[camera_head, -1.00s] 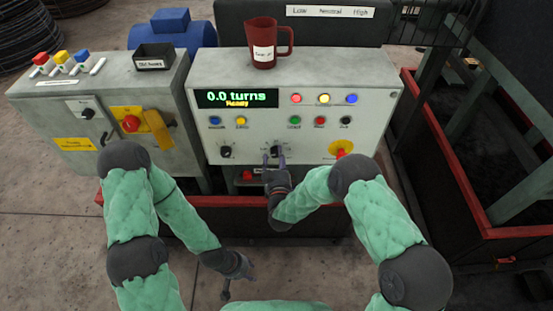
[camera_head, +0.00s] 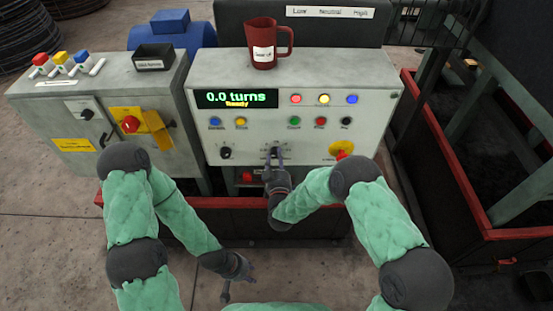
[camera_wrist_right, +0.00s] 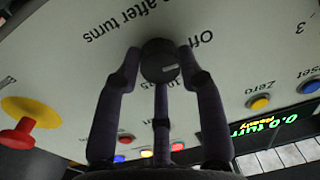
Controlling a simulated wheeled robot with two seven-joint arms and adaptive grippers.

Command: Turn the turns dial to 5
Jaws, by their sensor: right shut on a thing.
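The turns dial (camera_wrist_right: 158,60) is a small round black knob on the grey control panel (camera_head: 300,165), with a light mark toward its right side in the right wrist view. The printing around it, "after turns" and "Off", appears upside down there. My right gripper (camera_wrist_right: 160,65) is shut on the dial, one finger on each side. In the head view, my right gripper (camera_head: 274,152) covers most of the dial. The display (camera_head: 236,98) reads "0.0 turns" and "Ready". My left gripper (camera_head: 238,287) hangs low in front of the panel, open and empty.
Another black knob (camera_head: 225,152) is left of the dial, and a red emergency button on yellow (camera_head: 341,150) is to its right. Coloured buttons sit above. A red mug (camera_head: 263,45) stands on top. A second grey cabinet (camera_head: 75,115) is at left.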

